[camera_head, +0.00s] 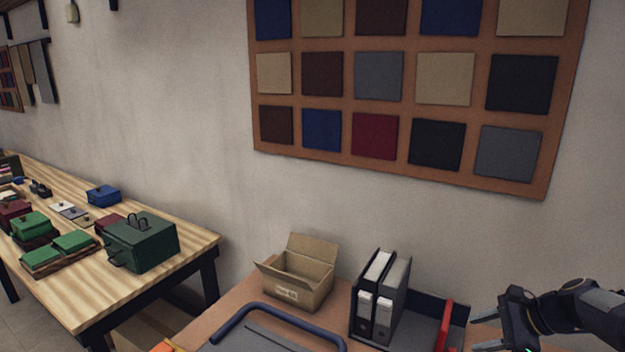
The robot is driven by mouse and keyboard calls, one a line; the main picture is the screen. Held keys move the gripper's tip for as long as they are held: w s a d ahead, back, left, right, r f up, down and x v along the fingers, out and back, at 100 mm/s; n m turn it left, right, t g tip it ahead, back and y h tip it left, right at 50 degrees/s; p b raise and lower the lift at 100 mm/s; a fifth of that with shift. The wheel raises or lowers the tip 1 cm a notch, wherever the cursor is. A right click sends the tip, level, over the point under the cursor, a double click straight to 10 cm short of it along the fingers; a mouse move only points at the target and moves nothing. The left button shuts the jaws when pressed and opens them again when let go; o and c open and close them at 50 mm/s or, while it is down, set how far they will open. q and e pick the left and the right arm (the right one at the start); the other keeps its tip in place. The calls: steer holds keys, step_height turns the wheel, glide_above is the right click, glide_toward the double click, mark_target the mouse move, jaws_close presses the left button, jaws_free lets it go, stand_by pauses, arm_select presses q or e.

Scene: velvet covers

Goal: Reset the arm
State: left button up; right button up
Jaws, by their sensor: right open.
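My right gripper (486,334) comes in from the right edge at the lower right. It is open, with its two fingers apart and pointing left, and nothing shows between them. It is just right of a red upright piece (446,326) by the dark organizer, apart from it as far as I can tell. My left gripper is not in view.
An open cardboard box (297,279) and a dark organizer with binders (381,297) stand on the near table (226,305). A blue bar handle (279,318) is in front. A striped wooden table (75,304) at left holds a green box (142,243). A swatch board (400,91) hangs behind.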

steer(key=s+a+r+n, duration=0.4)
steer(key=s+a+n, duration=0.1)
steer(key=s+a, duration=0.15)
steer(key=s+a+r+n, duration=0.3)
steer(key=s+a+n, duration=0.15)
steer(key=s, duration=0.35)
steer(key=s+a+f+n+h, duration=0.1)
steer(key=s+a+f+n, duration=0.1)
steer(key=s, duration=0.4)
steer(key=s+a+f+n+h, duration=0.1)
steer(key=s+a+f+n, duration=0.1)
steer(key=s+a+n, duration=0.2)
steer(key=shift+s+a+n+h, duration=0.25)
steer(key=shift+s+n+h, duration=0.05)
steer(key=shift+s+n, duration=1.1)
steer(key=shift+w, duration=0.1)
steer(key=shift+c, duration=0.2)
